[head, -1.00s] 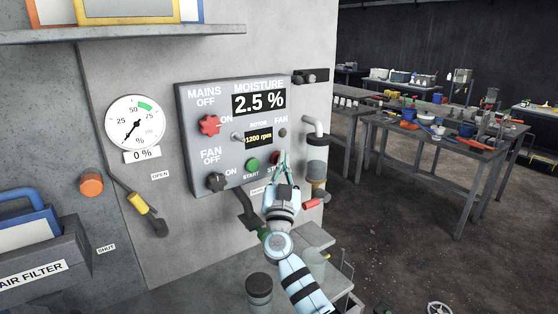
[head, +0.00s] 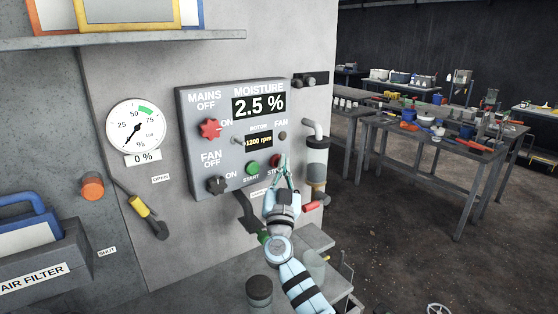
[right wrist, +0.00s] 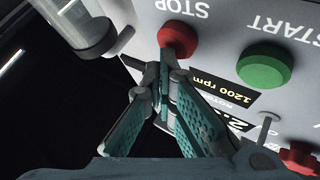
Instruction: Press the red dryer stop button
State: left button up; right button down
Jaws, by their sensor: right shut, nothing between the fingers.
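The red stop button (head: 275,160) is at the lower right of the grey control panel (head: 226,88), partly beside my right gripper's fingertips. In the right wrist view the red stop button (right wrist: 178,38) shows under an upside-down STOP label. My right gripper (head: 284,162) is shut and empty, its tips close to the button. In the right wrist view the fingertips (right wrist: 163,70) appear just below the button's near edge; I cannot tell whether they touch it. My left gripper is not in view.
The green start button (head: 252,167) sits left of the stop button. A red knob (head: 209,129) and a black fan knob (head: 216,185) are on the panel's left side. A glass cylinder (head: 317,155) stands close at the panel's right. A shelf (head: 130,38) juts out above.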

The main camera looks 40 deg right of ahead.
jog(key=shift+s+p, duration=0.4)
jog(key=shift+s, duration=0.15)
jog(key=s+p, duration=0.4)
jog(key=s, duration=0.1)
jog(key=shift+r, duration=0.1)
dwell(0.3)
dwell(0.5)
